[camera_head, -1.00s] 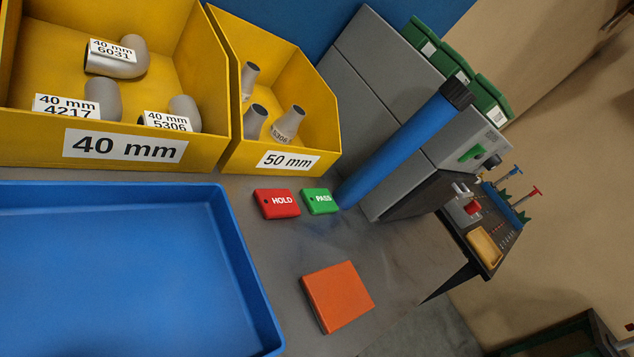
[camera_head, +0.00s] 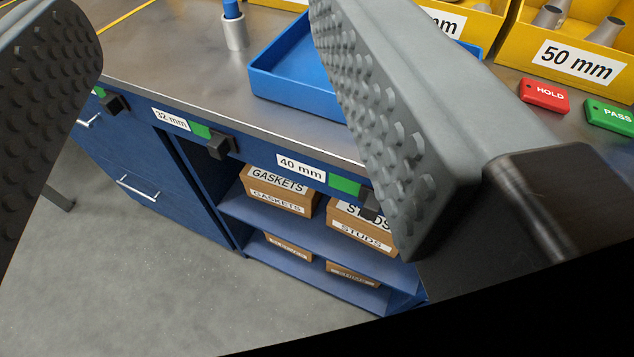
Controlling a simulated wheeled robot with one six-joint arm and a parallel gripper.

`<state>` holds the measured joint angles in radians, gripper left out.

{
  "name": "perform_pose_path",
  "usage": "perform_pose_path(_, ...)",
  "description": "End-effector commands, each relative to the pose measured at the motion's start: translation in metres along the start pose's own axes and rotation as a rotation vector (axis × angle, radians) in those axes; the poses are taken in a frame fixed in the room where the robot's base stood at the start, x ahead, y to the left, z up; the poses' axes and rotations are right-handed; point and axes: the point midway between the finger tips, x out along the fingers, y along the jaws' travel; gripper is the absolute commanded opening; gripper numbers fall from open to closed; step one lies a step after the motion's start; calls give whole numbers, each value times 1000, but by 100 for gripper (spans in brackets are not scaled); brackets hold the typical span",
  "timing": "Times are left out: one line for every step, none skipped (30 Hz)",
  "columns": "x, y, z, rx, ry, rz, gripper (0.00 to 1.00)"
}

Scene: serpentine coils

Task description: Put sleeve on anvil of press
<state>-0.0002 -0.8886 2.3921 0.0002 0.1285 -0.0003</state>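My gripper (camera_head: 215,130) shows as two grey, studded fingers spread wide apart. The gap between them holds nothing; the bench front and floor show through it. A small grey cylinder (camera_head: 235,35) with a blue piece standing in it is upright on the metal benchtop, beyond the gap and left of the blue tray. I cannot tell whether it is the sleeve. No press or anvil can be made out in this view. The right finger hides part of the tray and bench.
The blue tray (camera_head: 290,85) lies on the benchtop (camera_head: 165,55). Yellow bins (camera_head: 570,60), a red HOLD tag (camera_head: 544,94) and a green PASS tag (camera_head: 610,117) are at right. Below are labelled cardboard boxes (camera_head: 280,190) on shelves and dark blocks (camera_head: 222,146) on the bench edge.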

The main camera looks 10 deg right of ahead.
Motion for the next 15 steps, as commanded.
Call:
perform_pose_path(-4, 0, 0, 0, 8, 0, 46)
perform_pose_path(-4, 0, 0, 0, 11, 0, 46)
perform_pose_path(-5, 0, 1, 0, 13, 1, 46)
perform_pose_path(-5, 0, 1, 0, 14, 1, 46)
perform_pose_path(-5, 0, 1, 0, 14, 1, 46)
perform_pose_path(-5, 0, 1, 0, 14, 1, 46)
perform_pose_path(-4, 1, 1, 0, 14, 2, 46)
perform_pose_path(-3, 1, 0, 0, 14, 4, 46)
perform_pose_path(0, 2, -1, -2, 14, 8, 46)
perform_pose_path(2, 3, -2, -3, 15, 11, 46)
perform_pose_path(6, 4, -3, -3, 15, 15, 46)
perform_pose_path(10, 5, -4, -5, 18, 20, 46)
perform_pose_path(14, 6, -6, -7, 21, 24, 46)
perform_pose_path(19, 7, -8, -10, 22, 28, 46)
perform_pose_path(26, 9, -10, -11, 25, 33, 46)
